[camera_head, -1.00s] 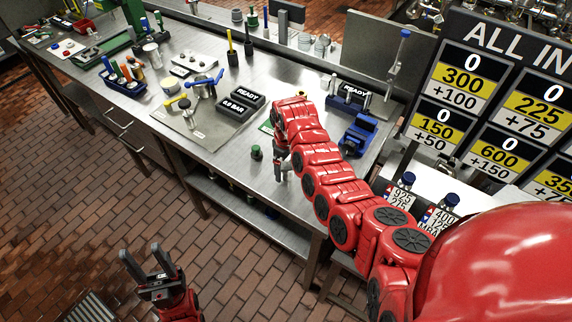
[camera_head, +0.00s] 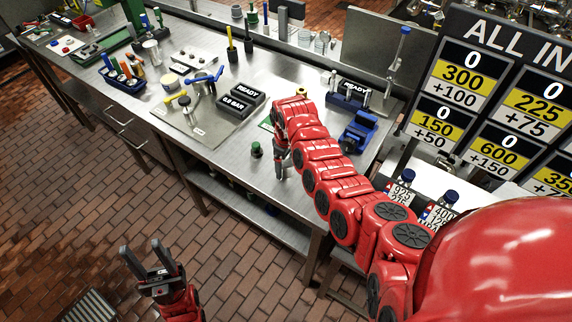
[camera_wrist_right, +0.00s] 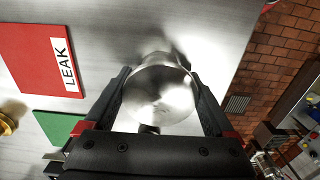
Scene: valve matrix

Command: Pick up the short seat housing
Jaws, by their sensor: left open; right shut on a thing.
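My right gripper (camera_wrist_right: 160,76) is shut on the short seat housing, a round, shiny silver metal part (camera_wrist_right: 158,95) between its two black fingers in the right wrist view. The steel bench top lies behind the part; I cannot tell whether the part touches it. In the head view my right gripper (camera_head: 279,168) points down near the bench's front edge, and the part in it is too small to make out. My left gripper (camera_head: 141,249) is open and empty over the brick floor, away from the bench.
A red LEAK pad (camera_wrist_right: 38,60) and a green pad (camera_wrist_right: 58,127) lie beside the right gripper. A small green-topped part (camera_head: 256,149) stands to its left. A blue vise (camera_head: 359,132) and black READY and 0.0 BAR blocks (camera_head: 236,105) stand farther back.

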